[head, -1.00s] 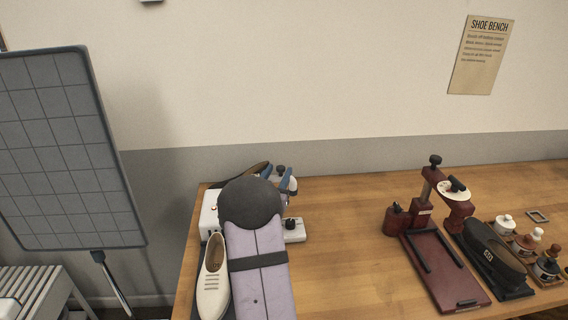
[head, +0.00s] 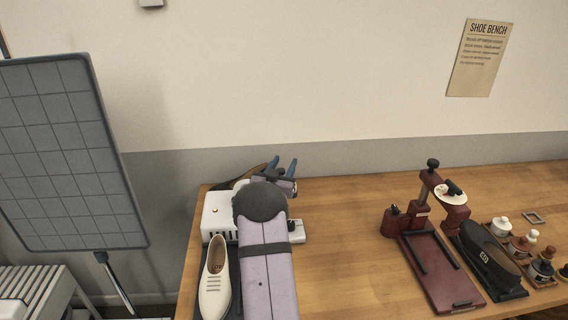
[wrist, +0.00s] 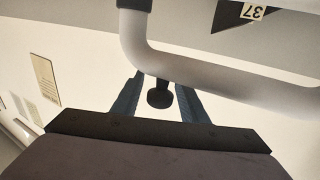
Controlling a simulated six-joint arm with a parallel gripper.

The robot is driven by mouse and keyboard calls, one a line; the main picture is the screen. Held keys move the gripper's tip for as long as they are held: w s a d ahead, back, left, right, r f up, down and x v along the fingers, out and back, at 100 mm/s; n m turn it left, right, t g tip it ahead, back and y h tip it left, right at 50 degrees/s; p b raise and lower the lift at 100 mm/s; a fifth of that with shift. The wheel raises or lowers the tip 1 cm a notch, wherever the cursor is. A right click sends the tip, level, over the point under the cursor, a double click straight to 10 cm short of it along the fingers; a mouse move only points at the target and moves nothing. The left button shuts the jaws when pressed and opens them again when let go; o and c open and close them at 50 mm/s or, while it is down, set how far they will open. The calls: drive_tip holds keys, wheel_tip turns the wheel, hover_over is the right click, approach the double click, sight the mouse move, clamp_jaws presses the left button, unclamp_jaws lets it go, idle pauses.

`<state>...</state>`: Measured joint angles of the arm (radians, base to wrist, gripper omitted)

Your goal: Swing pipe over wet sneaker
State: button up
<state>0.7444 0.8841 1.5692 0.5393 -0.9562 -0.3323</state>
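A white dryer box (head: 217,208) stands at the left end of the bench, partly behind my arm. A pale shoe with lace rows (head: 215,283) lies on a dark base in front of it, toe toward me. My gripper (head: 283,164) is at the back of the box, its blue fingers pointing up and away. In the wrist view, the fingers (wrist: 160,92) are apart, with a dark round knob (wrist: 159,98) between them and gaps showing on both sides. The white bent pipe (wrist: 205,73) passes just beyond the fingertips. In the head view my arm mostly hides the pipe.
A dark red press (head: 440,270) stands to the right, beside a black shoe (head: 490,255) and several small jars (head: 522,245). The bench between my arm and the press (head: 345,240) is clear. A grey grid panel (head: 70,155) stands left of the bench.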

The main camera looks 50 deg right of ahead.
drive_tip(key=shift+c, duration=0.4)
clamp_jaws()
drive_tip(key=s+a+m+g+y+b, duration=0.1)
drive_tip(key=s+a+m+g+b, duration=0.1)
drive_tip(key=a+m+g, duration=0.4)
drive_tip(key=s+a+m+g+y+b, duration=0.1)
drive_tip(key=s+a+m+g+b, duration=0.1)
drive_tip(key=s+a+m+g, duration=0.3)
drive_tip(key=shift+s+a+m+g+y, duration=0.35)
drive_tip(key=shift+a+m+g, duration=0.45)
drive_tip(key=shift+a+g, duration=2.2)
drive_tip(key=shift+w+d+g, duration=0.1)
drive_tip(key=shift+d+g, duration=0.75)
drive_tip(key=shift+g, duration=0.05)
